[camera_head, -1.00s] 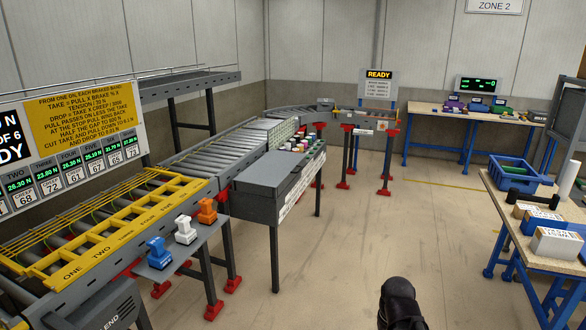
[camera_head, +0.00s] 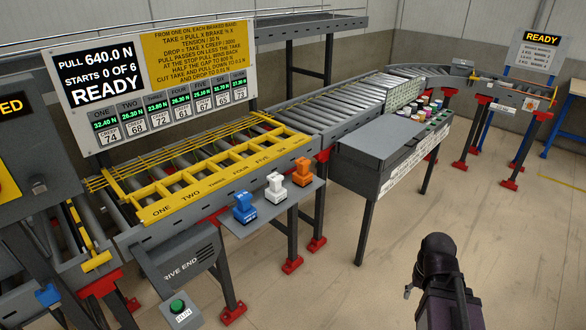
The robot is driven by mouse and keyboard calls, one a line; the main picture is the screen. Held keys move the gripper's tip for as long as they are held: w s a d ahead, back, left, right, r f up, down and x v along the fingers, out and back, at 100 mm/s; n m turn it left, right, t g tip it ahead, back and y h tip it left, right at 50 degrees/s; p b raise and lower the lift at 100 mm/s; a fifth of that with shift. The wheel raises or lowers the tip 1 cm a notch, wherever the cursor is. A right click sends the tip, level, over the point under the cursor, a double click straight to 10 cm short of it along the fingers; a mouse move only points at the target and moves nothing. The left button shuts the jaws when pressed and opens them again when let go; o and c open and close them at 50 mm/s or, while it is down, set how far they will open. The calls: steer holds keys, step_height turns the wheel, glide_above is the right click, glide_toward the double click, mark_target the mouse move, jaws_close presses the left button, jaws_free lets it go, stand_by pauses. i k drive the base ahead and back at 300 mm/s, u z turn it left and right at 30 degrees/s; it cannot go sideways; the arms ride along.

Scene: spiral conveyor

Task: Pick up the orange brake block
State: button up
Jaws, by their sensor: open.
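The orange brake block (camera_head: 302,172) stands at the right end of a small grey shelf (camera_head: 255,221) on the front side of the conveyor. A white block (camera_head: 276,188) and a blue block (camera_head: 244,208) stand beside it to the left, apart from each other. My gripper is not clearly visible. A dark part of my own arm shows at the lower right, well apart from the shelf. Nothing touches the orange block.
A yellow slotted frame (camera_head: 225,172) lies over the conveyor rollers behind the shelf. A grey cabinet (camera_head: 365,150) with several coloured pieces stands right of the shelf. A green RUN button (camera_head: 178,306) sits low at left. The floor in front is clear.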

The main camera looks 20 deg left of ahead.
mark_target(302, 177)
steer(key=u, duration=0.45)
steer(key=i, duration=1.3)
steer(key=u, duration=0.45)
